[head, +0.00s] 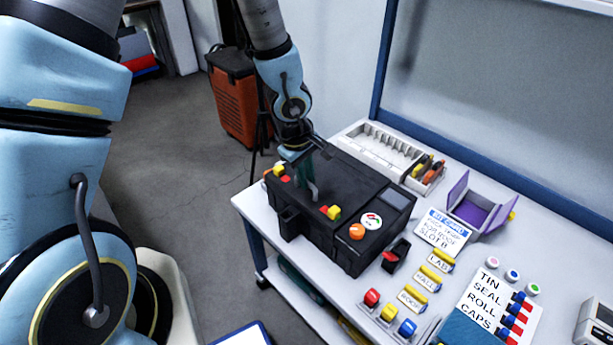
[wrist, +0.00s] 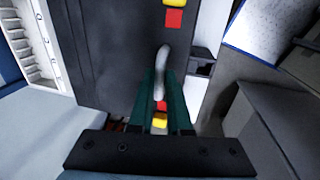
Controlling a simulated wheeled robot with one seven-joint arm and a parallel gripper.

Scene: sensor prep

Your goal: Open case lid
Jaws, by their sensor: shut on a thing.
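The black case (head: 340,236) stands on the white table in the head view, and its lid (head: 350,180) lies flat and shut. In the wrist view the dark lid (wrist: 100,55) fills the upper left. My gripper (head: 304,184), with green fingers, reaches down to the case's left front edge. It is shut on the grey curved handle (head: 313,192), which also shows between the fingers (wrist: 165,75) in the wrist view (wrist: 162,62). Yellow-and-red latches (head: 333,212) sit on either side of the handle; the left one (head: 279,171) is beside my gripper.
A white compartment tray (head: 365,140) lies behind the case. A purple open box (head: 472,208), a label card (head: 443,231) and several coloured buttons and labelled blocks fill the right side. An orange cabinet (head: 233,105) stands on the floor behind. Open floor lies left of the table.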

